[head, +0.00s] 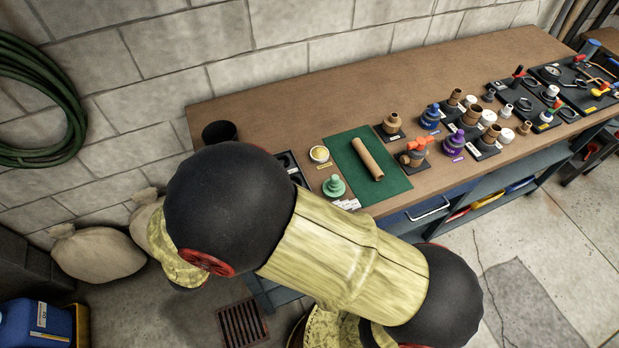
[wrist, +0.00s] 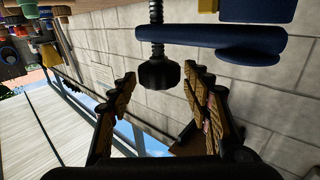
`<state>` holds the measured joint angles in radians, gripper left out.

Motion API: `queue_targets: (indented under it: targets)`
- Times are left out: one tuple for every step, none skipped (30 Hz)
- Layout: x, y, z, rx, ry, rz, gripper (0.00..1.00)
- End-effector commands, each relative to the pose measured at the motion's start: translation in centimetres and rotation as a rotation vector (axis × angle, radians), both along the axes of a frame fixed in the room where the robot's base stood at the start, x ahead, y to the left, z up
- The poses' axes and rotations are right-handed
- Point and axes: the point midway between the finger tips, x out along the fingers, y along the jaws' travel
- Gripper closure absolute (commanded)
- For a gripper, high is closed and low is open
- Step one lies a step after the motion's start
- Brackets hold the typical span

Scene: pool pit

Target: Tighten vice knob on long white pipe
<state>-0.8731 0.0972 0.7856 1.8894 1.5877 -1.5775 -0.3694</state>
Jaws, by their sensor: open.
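In the wrist view, a black lobed vice knob (wrist: 160,73) sits at the end of a dark threaded screw (wrist: 156,28). The screw runs up out of the frame. A blue vice part (wrist: 225,39) lies across the top right, beside the screw. My gripper (wrist: 160,77) is open, with one finger to each side of the knob. The knob lies near the fingertips, and whether either finger touches it I cannot tell. I see no long white pipe clearly. In the head view, my arm hides the gripper and the vice.
The wooden bench (head: 290,85) holds a green mat (head: 345,160) with a brown tube (head: 367,158), plus several fittings to the right. A hose (head: 40,90) hangs on the block wall. Sacks (head: 97,252) and a blue container (head: 35,325) stand at the left.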

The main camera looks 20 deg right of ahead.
Motion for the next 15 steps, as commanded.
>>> queue_targets:
  targets:
    - [-0.10, -0.07, -0.14, 0.000, 0.000, 0.034, 0.51]
    - [-0.09, -0.07, -0.14, 0.001, 0.000, 0.055, 0.51]
    - [-0.08, -0.11, -0.11, 0.000, 0.000, 0.083, 0.51]
    - [-0.07, -0.10, -0.11, 0.000, 0.000, 0.105, 0.51]
    - [-0.10, -0.09, -0.15, 0.000, 0.000, 0.127, 0.51]
    - [-0.08, -0.10, -0.14, 0.001, 0.000, 0.156, 0.51]
    - [-0.08, -0.14, -0.12, 0.000, 0.000, 0.177, 0.51]
    - [-0.08, -0.13, -0.09, 0.001, -0.001, 0.199, 0.51]
    - [-0.12, -0.11, -0.14, 0.000, 0.002, 0.229, 0.51]
    - [-0.06, -0.13, -0.08, 0.001, -0.001, 0.252, 0.51]
    - [-0.06, -0.17, -0.07, 0.001, -0.001, 0.275, 0.51]
    - [-0.07, -0.18, -0.06, 0.001, -0.001, 0.306, 0.51]
    - [-0.12, -0.17, -0.14, 0.000, 0.002, 0.330, 0.51]
    - [-0.04, -0.17, -0.05, 0.000, 0.000, 0.352, 0.51]
    - [-0.06, -0.22, -0.06, 0.000, 0.000, 0.380, 0.51]
